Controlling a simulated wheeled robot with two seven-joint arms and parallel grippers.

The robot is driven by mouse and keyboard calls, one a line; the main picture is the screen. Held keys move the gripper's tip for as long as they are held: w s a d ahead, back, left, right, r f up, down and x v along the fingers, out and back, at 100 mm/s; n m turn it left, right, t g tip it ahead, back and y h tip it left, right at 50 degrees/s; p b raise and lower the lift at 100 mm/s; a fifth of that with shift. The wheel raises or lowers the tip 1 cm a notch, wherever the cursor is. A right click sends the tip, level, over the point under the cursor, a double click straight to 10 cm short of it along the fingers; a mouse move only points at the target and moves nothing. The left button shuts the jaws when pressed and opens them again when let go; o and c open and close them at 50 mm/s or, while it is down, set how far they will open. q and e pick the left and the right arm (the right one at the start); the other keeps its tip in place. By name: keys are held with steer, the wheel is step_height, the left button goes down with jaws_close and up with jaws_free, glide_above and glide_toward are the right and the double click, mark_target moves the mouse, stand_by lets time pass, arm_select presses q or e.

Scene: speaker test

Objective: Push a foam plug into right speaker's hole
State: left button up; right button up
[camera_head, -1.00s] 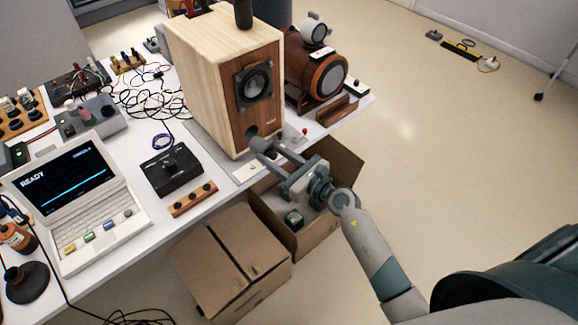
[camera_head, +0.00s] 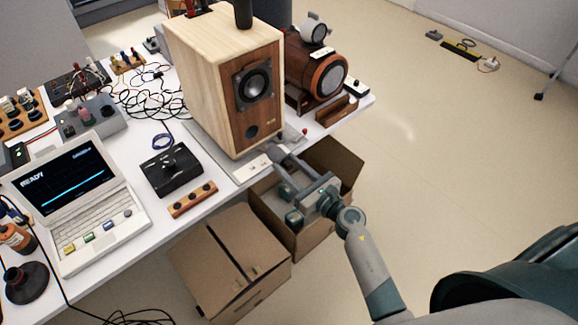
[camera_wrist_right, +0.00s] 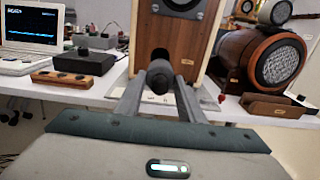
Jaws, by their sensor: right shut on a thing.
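A wooden speaker (camera_head: 205,75) stands upright on the table, with a driver cone (camera_head: 255,82) and a dark round hole (camera_head: 252,131) low on its front. My right gripper (camera_head: 276,153) is shut on a dark grey foam plug (camera_wrist_right: 160,77), in front of and below the hole. In the right wrist view, the plug sits between the two fingertips, apart from the hole (camera_wrist_right: 160,55), and covers its lower part. The plug is small and hard to make out in the head view. My left gripper is not in view.
An open cardboard box (camera_head: 335,205) stands on the floor below my right gripper, beside a closed box (camera_head: 230,258). A round-fronted wooden speaker (camera_head: 318,75) stands to the right. A dark cylinder (camera_head: 244,14) stands on the wooden speaker. Cables and a terminal (camera_head: 75,195) fill the left.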

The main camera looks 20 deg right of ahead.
mark_target(269, 149)
steer(key=shift+w, duration=0.15)
steer(key=shift+x, duration=2.85)
steer(key=shift+b+x, duration=0.3)
steer(key=shift+x, duration=1.25)
steer(key=shift+a, duration=0.15)
steer(key=shift+b+x, duration=0.45)
steer(key=shift+x, duration=1.05)
steer(key=shift+w+f+b, duration=0.3)
steer(key=shift+w+b, duration=0.25)
steer(key=shift+w, duration=0.2)
stand_by(0.5)
steer(key=shift+w+r, duration=0.1)
steer(key=shift+w, duration=0.15)
